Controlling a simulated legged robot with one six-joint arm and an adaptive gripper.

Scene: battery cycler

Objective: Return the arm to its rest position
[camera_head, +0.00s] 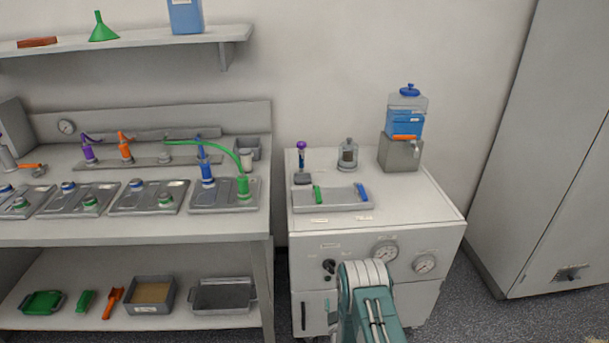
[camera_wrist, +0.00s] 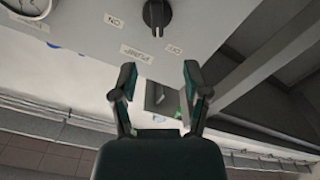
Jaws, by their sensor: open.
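My gripper (camera_wrist: 159,85) is open and empty in the wrist view, its two dark green fingers spread apart. It faces the front panel of the white cabinet, near a black rotary knob (camera_wrist: 157,12) with ON, OFF and PUMP labels. In the head view my teal arm rises at the bottom, in front of the white cabinet (camera_head: 450,230). The gripper itself is hidden there. The black knob (camera_head: 329,266) also shows in the head view, just left of my arm.
A tray (camera_head: 330,199) with green and blue pieces lies on the cabinet top. A bench (camera_head: 130,237) with several metal trays stands left. A tall grey cupboard (camera_head: 545,150) stands right, with floor between.

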